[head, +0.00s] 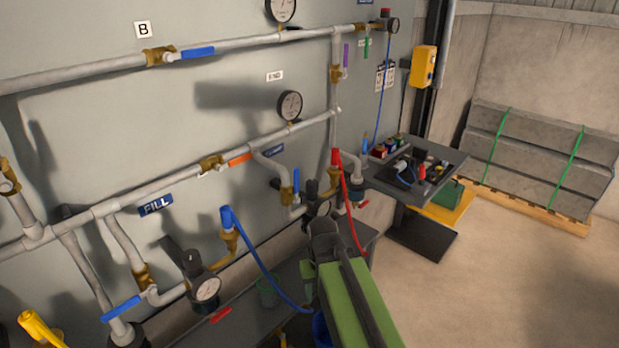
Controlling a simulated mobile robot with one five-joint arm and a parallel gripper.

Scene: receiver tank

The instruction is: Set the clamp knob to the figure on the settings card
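My green arm reaches in from the bottom, and its dark gripper (322,232) is small and dark in front of the lower pipework, by a dark-bodied gauge fitting (320,208). I cannot tell whether the fingers are open or hold anything. I cannot pick out a clamp knob for certain. A black-topped regulator with a dial gauge (206,289) sits at the lower left, and a black knob-like part (313,190) shows just above my gripper. Two white cards (385,78) hang on the wall at the upper right; their print is too small to read.
Pipes with coloured valve handles cover the wall. A blue hose (262,262) and a red hose (350,205) hang beside my arm. A dark bench (452,160) holding small tools stands right of the pipes. The concrete floor (500,280) at right is clear.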

